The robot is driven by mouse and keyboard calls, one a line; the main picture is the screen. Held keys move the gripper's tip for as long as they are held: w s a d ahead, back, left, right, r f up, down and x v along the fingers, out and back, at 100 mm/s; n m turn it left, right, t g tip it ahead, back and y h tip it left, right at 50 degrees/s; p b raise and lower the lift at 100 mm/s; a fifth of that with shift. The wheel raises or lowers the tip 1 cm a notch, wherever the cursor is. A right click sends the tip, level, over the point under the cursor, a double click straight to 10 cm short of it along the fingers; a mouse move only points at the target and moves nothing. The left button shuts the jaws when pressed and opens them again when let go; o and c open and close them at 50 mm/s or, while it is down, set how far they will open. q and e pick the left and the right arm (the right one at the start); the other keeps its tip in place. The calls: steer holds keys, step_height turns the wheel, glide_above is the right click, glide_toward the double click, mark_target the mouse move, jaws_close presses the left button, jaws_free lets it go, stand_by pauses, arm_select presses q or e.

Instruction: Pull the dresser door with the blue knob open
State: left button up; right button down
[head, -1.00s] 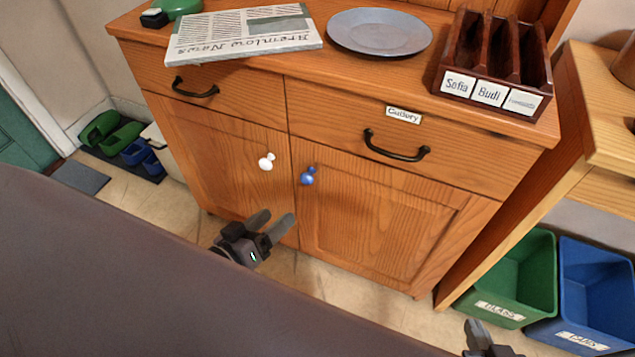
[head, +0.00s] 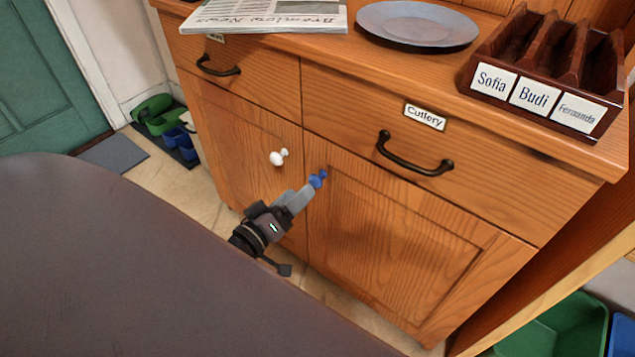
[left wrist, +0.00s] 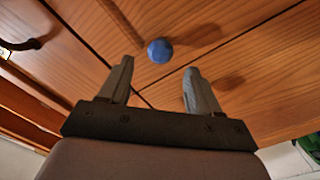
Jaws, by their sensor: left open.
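The dresser's right lower door (head: 390,240) is closed and carries the blue knob (head: 319,178) near its upper left corner. In the left wrist view the blue knob (left wrist: 159,50) lies just beyond the fingertips, between their lines. My left gripper (head: 304,194) is open and close to the knob; its fingers partly cover the knob in the head view. In the left wrist view my left gripper (left wrist: 160,72) has its two fingers apart with nothing between them. The left lower door (head: 245,150) with the white knob (head: 279,157) is also closed. My right gripper is out of view.
Above the doors are drawers with dark handles, one labelled Cutlery (head: 425,117). A newspaper (head: 270,14), a plate (head: 418,24) and a letter rack (head: 545,75) stand on top. A green bin (head: 560,330) stands at the lower right. Floor shows before the doors.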

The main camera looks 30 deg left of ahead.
mark_target(313, 181)
arm_select(q)
steer(key=shift+w+d+b, duration=0.15)
steer(key=shift+w+b, duration=0.1)
steer(key=shift+w, duration=1.35)
steer(key=shift+w+d+b, duration=0.1)
steer(key=shift+w+b, duration=0.15)
steer(key=shift+w, duration=1.35)
jaws_close()
